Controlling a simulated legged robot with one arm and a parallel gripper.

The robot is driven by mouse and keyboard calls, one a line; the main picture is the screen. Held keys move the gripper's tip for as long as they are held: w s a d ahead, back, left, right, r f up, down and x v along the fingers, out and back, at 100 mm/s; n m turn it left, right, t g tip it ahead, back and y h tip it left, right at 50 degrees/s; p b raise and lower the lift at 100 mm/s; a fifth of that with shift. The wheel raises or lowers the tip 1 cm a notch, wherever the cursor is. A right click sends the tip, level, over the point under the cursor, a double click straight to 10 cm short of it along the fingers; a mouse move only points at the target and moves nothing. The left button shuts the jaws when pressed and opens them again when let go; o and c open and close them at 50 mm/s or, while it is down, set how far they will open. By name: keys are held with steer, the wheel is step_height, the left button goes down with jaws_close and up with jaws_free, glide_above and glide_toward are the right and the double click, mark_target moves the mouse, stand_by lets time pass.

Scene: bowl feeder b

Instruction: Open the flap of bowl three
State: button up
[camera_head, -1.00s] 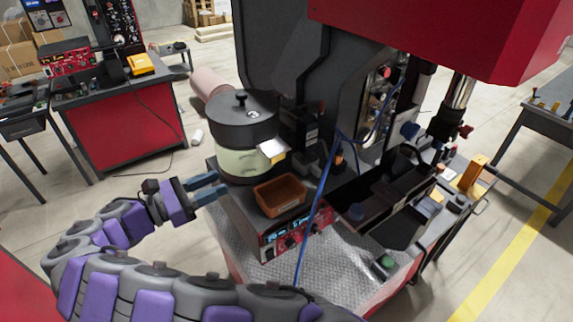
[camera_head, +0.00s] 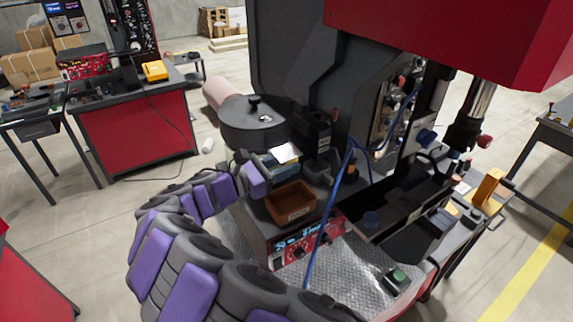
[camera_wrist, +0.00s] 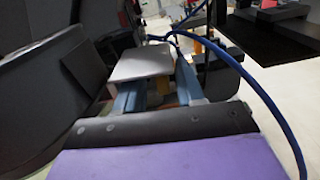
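One bowl (camera_head: 252,128) with a round dark lid and a knob stands on the machine; it is the only feeder bowl I can make out, and no number is readable on it. A small pale flap (camera_head: 285,153) sticks out from its right side. In the wrist view the flap (camera_wrist: 143,63) is a flat grey plate lying over the space between my blue fingers. My gripper (camera_head: 277,162) is at the flap, in front of the bowl. In the wrist view my gripper (camera_wrist: 157,88) has its fingers apart, one toward each side of the flap; I cannot tell whether they touch it.
A brown open bin (camera_head: 290,204) sits just below and right of my gripper. A blue cable (camera_head: 330,210) hangs close to the right, and also crosses the wrist view (camera_wrist: 250,85). A red control panel (camera_head: 310,240) is below the bin. The machine's dark housing stands behind the bowl.

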steer(key=shift+w+d, duration=0.3)
steer(key=shift+d, duration=0.35)
steer(key=shift+a+r, duration=0.1)
jaws_close()
